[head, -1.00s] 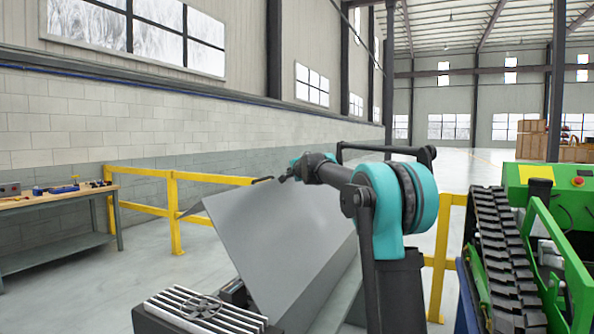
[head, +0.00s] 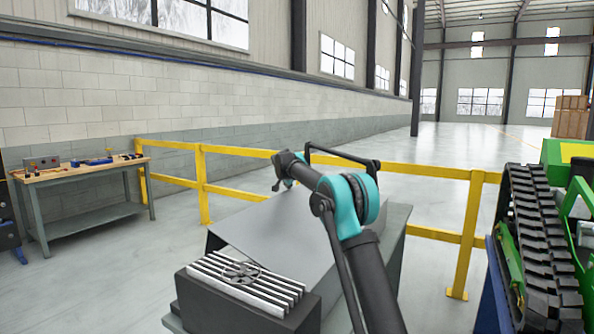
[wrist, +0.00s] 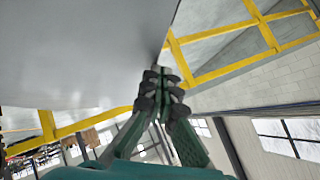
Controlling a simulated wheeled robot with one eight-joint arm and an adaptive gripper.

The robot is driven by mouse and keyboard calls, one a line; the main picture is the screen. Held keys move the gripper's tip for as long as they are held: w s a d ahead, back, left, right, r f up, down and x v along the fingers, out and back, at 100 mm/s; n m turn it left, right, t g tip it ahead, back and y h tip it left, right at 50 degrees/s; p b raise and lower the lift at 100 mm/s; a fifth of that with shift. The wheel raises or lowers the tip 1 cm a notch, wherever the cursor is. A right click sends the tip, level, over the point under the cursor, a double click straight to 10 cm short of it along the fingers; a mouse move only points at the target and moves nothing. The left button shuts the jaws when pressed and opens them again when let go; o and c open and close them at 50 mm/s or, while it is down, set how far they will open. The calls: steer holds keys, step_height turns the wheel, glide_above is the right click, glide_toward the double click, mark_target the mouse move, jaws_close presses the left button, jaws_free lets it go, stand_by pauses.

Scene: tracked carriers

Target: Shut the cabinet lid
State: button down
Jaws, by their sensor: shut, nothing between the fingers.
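The cabinet lid (head: 275,238) is a flat grey panel in the middle of the head view, at a low slant over the grey cabinet (head: 392,240). A dark gap shows under its left edge, so it is not flat down. In the wrist view the lid (wrist: 80,55) fills the upper left as a smooth grey sheet. My gripper (head: 281,186) is at the lid's far edge. In the wrist view my gripper (wrist: 163,88) has its fingers together and empty, right at the lid's edge; I cannot tell whether they touch it.
A black unit with a finned, fan-topped cover (head: 243,275) stands in front of the lid. Yellow railing (head: 425,171) runs behind. A workbench (head: 85,170) is at left, a green tracked machine (head: 545,240) at right. Open floor lies beyond the railing.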

steer(key=shift+n+g+h, duration=0.7)
steer(key=shift+g+h, duration=0.1)
steer(key=shift+h, duration=0.1)
steer(key=f, duration=0.3)
steer(key=w+a+f, duration=0.1)
steer(key=f, duration=0.3)
steer(key=a+f, duration=0.1)
steer(key=f, duration=0.2)
steer(key=shift+w+f, duration=0.15)
steer(key=shift+a+f, duration=0.1)
steer(key=shift+f, duration=0.45)
